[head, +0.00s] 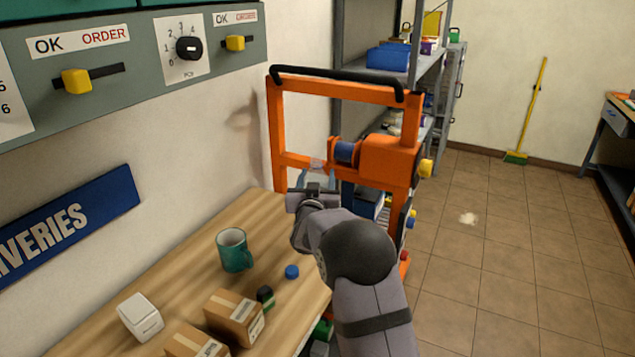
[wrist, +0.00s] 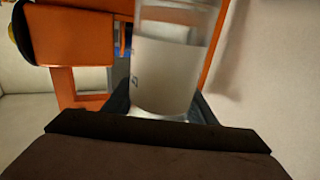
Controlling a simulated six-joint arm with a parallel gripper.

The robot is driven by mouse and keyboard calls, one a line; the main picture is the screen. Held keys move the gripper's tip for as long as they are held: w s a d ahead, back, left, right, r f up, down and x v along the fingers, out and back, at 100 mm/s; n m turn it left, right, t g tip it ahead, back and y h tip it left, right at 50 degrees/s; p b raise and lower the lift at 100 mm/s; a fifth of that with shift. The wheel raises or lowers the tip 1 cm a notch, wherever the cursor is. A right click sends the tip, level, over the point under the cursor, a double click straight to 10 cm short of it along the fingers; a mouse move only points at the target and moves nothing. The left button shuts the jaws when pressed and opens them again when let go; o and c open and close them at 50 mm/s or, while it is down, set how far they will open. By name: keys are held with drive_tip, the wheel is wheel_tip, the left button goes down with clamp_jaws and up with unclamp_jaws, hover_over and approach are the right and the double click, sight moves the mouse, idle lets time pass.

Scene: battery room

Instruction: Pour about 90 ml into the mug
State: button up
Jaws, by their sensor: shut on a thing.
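The teal mug (head: 231,252) stands upright on the wooden table, its handle toward the right; its inside is only partly visible. My gripper (head: 316,180) is above the table's far end, to the right of and beyond the mug. In the wrist view my gripper (wrist: 160,106) is shut on a clear container (wrist: 168,70) holding pale, cloudy-looking liquid. The container looks near upright, and its top is cut off by the frame. In the head view the container is small and hard to make out against the orange frame.
A blue cap (head: 291,272), a small dark green item (head: 265,297), cardboard boxes (head: 236,317) and a white box (head: 140,317) are on the table (head: 190,285). An orange frame (head: 279,130) stands close behind my gripper. A control panel (head: 130,60) is on the left wall.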

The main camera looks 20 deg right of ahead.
drive_tip(key=shift+d+r, duration=0.1)
drive_tip(key=shift+r, duration=0.25)
